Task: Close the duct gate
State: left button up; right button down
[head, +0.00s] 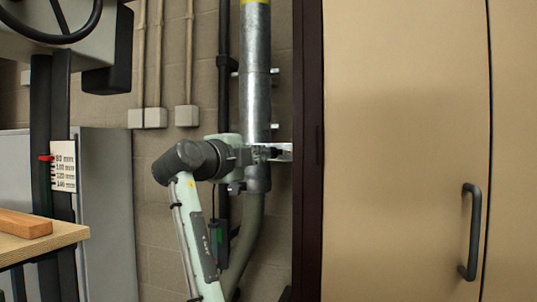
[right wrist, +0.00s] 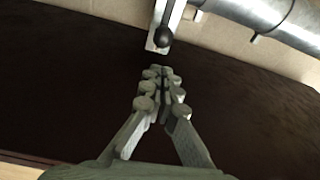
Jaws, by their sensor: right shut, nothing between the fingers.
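The grey metal duct (head: 255,95) runs upright along the wall, left of the tall dark panel edge. A pale gate plate (head: 285,147) sticks out from its right side at mid-height. In the right wrist view the gate plate (right wrist: 173,14) carries a black round knob (right wrist: 163,38), just beyond my fingertips. My right gripper (head: 268,153) is in front of the duct at the plate's height and partly hides the gate. In the right wrist view my right gripper (right wrist: 160,73) is shut and empty, its tips apart from the knob. My left gripper is not in view.
A tall beige cabinet (head: 405,90) with a dark handle (head: 471,232) fills the right side. Its dark side panel (head: 307,200) stands close to the gate plate. At left are a bench with a wooden block (head: 24,223) and a machine with a handwheel (head: 60,36).

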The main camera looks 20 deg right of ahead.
aim_at(274, 152)
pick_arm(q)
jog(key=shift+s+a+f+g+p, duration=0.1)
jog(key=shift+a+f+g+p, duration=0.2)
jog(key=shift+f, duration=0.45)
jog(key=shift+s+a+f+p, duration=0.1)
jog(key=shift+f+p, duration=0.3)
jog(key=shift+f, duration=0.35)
pick_arm(e)
jog(key=shift+x, duration=4.6)
jog(key=shift+s+d+r, duration=0.1)
jog(key=shift+d, duration=0.05)
